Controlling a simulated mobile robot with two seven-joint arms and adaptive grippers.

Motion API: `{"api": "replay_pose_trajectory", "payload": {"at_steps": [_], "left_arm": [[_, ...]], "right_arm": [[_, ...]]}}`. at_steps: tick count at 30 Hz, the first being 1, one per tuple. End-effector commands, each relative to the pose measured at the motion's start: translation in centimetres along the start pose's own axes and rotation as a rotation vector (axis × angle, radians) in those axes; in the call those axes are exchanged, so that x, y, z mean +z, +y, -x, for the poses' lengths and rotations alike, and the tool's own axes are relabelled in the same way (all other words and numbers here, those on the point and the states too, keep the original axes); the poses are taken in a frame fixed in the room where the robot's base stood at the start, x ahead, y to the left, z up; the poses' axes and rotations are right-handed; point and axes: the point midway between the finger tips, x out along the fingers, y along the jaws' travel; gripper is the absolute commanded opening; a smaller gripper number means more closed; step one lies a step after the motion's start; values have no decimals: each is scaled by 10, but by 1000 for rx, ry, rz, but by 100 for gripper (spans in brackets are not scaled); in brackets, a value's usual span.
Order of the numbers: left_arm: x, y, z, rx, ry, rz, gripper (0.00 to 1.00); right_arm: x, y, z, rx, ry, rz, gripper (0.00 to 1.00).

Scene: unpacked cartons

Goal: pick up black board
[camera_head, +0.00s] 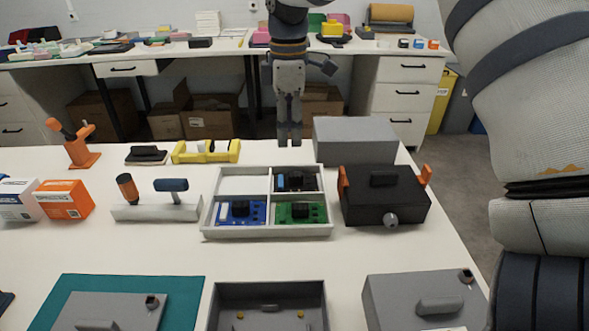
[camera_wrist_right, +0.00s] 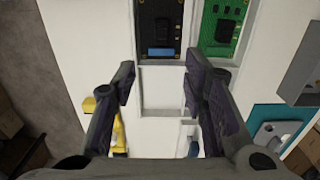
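The black board (camera_head: 296,181) lies in the back right compartment of a pale divided tray (camera_head: 266,234) on the table. It also shows at the top of the right wrist view (camera_wrist_right: 160,28). My right gripper (camera_head: 290,143) points down near the tray's back edge in the head view. In the right wrist view my right gripper (camera_wrist_right: 160,88) is open and empty, with a bare white compartment seen between its fingers and the black board beyond them. A blue board (camera_head: 241,212) and a green board (camera_head: 301,212) lie in the front compartments. My left gripper is not in view.
A black box with orange clips (camera_head: 385,200) stands right of the tray, with a grey box (camera_head: 354,140) behind it. A yellow holder (camera_head: 206,151) and a blue-handled tool (camera_head: 171,186) are to the left. An open dark container (camera_head: 268,288) is in front.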

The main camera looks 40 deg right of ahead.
Motion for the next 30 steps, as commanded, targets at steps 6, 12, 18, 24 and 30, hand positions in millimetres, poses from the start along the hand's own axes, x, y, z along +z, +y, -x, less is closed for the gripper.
{"api": "replay_pose_trajectory", "payload": {"at_steps": [6, 12, 18, 24, 30], "left_arm": [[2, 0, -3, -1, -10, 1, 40], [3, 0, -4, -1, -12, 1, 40], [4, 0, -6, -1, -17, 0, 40], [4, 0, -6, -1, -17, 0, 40], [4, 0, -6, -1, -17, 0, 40]], "right_arm": [[1, -1, -50, -6, -4, 0, 40], [5, 1, -77, -6, -2, -1, 40], [10, 3, -112, -4, -3, 1, 40], [9, 4, -115, -1, 0, 1, 40], [9, 4, -115, -1, 0, 0, 8]]}}
